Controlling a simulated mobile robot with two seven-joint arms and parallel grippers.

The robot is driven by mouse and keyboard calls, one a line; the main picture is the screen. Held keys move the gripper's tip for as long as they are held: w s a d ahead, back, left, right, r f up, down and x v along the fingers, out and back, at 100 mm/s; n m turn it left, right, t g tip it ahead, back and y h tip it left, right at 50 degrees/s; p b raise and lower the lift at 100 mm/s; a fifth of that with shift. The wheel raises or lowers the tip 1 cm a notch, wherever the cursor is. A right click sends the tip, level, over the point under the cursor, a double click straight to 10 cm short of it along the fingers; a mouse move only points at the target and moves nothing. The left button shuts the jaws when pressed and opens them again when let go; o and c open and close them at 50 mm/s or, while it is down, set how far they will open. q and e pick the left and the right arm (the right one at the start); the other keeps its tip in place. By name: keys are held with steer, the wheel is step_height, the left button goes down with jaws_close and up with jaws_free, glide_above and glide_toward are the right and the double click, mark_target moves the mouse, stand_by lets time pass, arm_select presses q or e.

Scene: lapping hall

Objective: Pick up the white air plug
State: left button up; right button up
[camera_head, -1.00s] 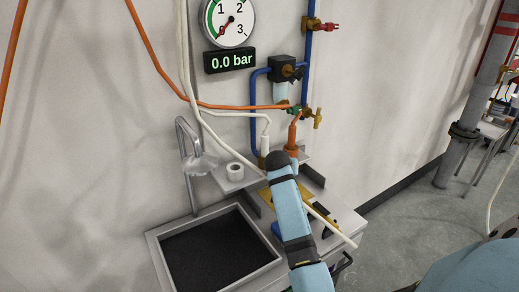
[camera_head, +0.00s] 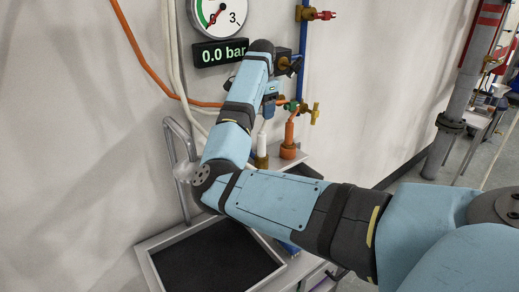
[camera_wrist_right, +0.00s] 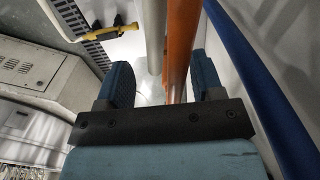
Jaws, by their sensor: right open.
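The white air plug (camera_head: 262,144) stands upright in a brass socket on the wall-side shelf, just left of an orange plug (camera_head: 288,134). My right gripper (camera_head: 269,104) is open and points down just above the white plug, partly hidden by my own arm. In the right wrist view its two blue fingers (camera_wrist_right: 163,80) stand apart. A pale upright tube (camera_wrist_right: 154,35) and an orange one (camera_wrist_right: 181,45) show between and beyond them; I cannot tell whether the pale one is the plug or its hose. My left gripper is out of view.
A blue pipe (camera_head: 305,60) with a brass valve (camera_head: 314,113) runs up the wall at right. A gauge (camera_head: 217,14) and 0.0 bar display (camera_head: 220,52) hang above. White hoses hang beside my forearm.

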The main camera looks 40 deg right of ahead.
mark_target(261, 143)
step_height(261, 143, down, 6)
steer(key=shift+f, duration=0.2)
steer(key=shift+s+a+f+p, duration=0.1)
steer(key=shift+f+p, duration=0.25)
steer(key=shift+f, duration=1.15)
steer(key=shift+s+a+f+p, duration=0.1)
steer(key=shift+f+p, duration=0.2)
steer(key=shift+f, duration=1.15)
steer(key=c, duration=1.1)
